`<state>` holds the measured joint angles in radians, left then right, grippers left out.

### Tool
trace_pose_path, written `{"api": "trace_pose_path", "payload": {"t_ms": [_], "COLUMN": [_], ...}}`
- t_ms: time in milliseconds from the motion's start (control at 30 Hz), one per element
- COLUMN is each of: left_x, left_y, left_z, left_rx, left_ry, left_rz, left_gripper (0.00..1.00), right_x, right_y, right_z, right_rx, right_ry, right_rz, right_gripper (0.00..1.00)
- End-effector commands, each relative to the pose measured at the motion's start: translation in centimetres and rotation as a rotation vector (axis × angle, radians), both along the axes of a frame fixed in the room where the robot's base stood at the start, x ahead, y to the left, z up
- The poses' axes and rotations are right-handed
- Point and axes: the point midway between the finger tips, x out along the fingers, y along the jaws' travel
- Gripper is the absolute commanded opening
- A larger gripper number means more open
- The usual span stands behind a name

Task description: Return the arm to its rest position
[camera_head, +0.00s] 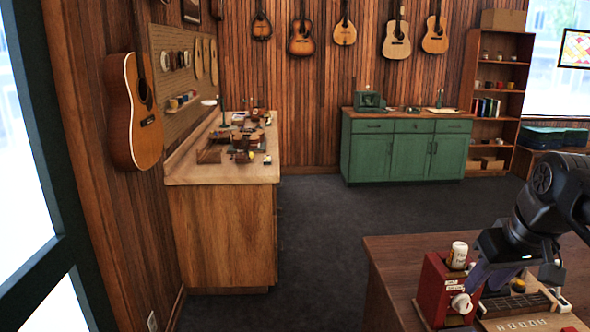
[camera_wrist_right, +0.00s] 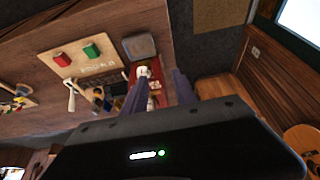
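My right arm (camera_head: 548,205) comes in from the right edge of the head view and reaches down over the near wooden table. My right gripper (camera_head: 484,277) is at the end of it, just to the right of a red box (camera_head: 436,292) with a small white-capped bottle (camera_head: 457,255) in it. In the right wrist view the two purple fingers of the gripper (camera_wrist_right: 157,85) are apart with nothing held between them. The bottle (camera_wrist_right: 143,72) shows beyond the fingertips there. My left arm and gripper are not in view.
The near table (camera_head: 385,255) holds a lettered board (camera_head: 525,325) and small items close under my right gripper. In the wrist view, red (camera_wrist_right: 61,59) and green (camera_wrist_right: 92,51) pieces lie on a board. A workbench (camera_head: 225,172) and green cabinet (camera_head: 408,150) stand beyond open floor.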

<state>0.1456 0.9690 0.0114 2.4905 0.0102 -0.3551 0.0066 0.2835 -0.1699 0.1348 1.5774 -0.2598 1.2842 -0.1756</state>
Motion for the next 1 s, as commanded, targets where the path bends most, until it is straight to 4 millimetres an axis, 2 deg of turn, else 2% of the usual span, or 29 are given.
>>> {"api": "trace_pose_path", "payload": {"t_ms": [200, 367, 467, 567, 667, 767, 867, 900, 1000], "left_x": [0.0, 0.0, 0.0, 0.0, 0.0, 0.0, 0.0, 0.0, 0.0], "left_y": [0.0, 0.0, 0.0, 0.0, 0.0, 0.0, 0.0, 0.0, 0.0], "left_z": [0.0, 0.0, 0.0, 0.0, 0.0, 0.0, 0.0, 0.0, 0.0], "left_rx": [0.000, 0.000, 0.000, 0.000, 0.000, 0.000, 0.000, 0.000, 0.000], "left_ry": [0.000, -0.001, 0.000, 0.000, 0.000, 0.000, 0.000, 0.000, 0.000], "left_rz": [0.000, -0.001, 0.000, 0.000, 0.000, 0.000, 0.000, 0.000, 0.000], "left_gripper": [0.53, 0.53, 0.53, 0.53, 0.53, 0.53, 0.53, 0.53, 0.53], "right_x": [2.5, 4.7, 6.6, 8.9, 11.2, 12.9, 13.7, 13.5, 11.8], "right_y": [-0.3, 0.0, 0.5, 1.6, 3.2, 5.5, 8.8, 10.3, 13.9], "right_z": [1.0, 1.0, -0.2, -2.6, -6.4, -11.7, -18.8, -21.8, -29.1], "right_rx": [-0.002, 0.006, 0.022, 0.052, 0.092, 0.143, 0.207, 0.232, 0.286], "right_ry": [-0.111, -0.205, -0.260, -0.302, -0.328, -0.333, -0.314, -0.301, -0.251], "right_rz": [-0.027, -0.039, -0.047, -0.052, -0.055, -0.061, -0.074, -0.081, -0.100], "right_gripper": [0.34, 0.34, 0.34, 0.34, 0.34, 0.34, 0.34, 0.34, 0.34]}}
